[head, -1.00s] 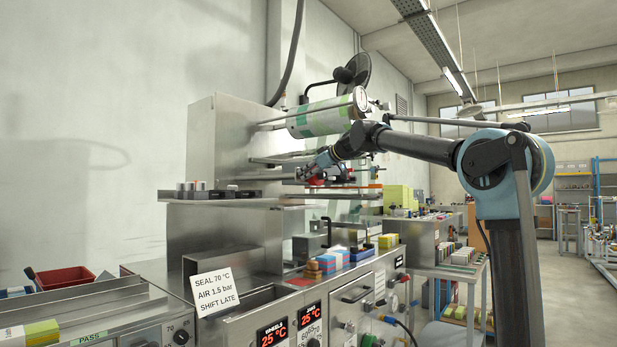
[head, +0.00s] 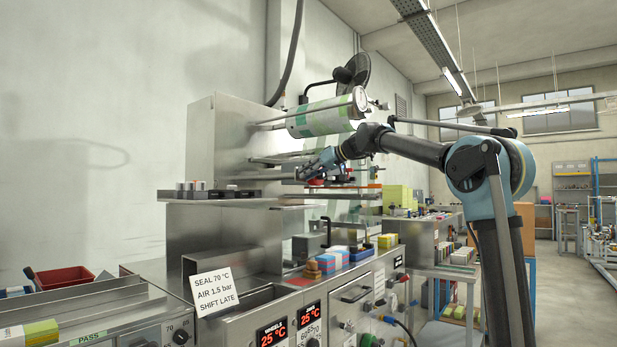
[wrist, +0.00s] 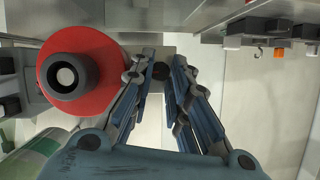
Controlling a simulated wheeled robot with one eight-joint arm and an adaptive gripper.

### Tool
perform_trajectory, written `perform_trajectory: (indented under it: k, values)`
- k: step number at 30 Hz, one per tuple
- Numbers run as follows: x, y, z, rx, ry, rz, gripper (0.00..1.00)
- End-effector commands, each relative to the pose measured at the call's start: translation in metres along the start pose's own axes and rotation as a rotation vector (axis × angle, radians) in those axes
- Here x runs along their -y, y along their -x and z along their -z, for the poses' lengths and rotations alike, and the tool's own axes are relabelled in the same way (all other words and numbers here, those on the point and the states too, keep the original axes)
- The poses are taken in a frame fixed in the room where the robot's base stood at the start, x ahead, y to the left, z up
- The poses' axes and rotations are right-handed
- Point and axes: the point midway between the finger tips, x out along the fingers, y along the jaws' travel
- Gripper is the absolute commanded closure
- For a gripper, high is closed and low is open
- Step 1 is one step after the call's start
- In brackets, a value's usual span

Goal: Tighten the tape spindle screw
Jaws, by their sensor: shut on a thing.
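A red tape reel (wrist: 85,62) with a grey hub and pale centre sits left of my fingers in the wrist view. It shows as a small red patch under the gripper in the head view (head: 316,182). My gripper (wrist: 161,70) has its blue fingers closed around a small dark round knob, the spindle screw (wrist: 159,72), just right of the reel. The fingertips hide part of the screw, and its thread is not visible. In the head view my gripper (head: 318,166) is at the machine's upper shelf, too small to show its grip.
A green-and-white film roll (head: 322,118) hangs just above my gripper. A metal shelf (head: 300,201) with dark blocks lies below and left. In the wrist view a rail with hooks and an orange piece (wrist: 279,52) is at upper right.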

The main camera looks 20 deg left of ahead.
Motion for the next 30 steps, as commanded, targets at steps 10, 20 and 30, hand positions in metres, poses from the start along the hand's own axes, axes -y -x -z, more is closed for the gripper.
perform_trajectory:
  k: [10, 20, 30]
  values:
    - [-0.004, 0.001, 0.003, -0.007, -0.016, -0.004, 1.00]
    - [-0.004, 0.001, 0.002, -0.005, -0.015, -0.002, 0.74]
    - [-0.003, 0.017, 0.001, -0.003, -0.015, 0.000, 0.74]
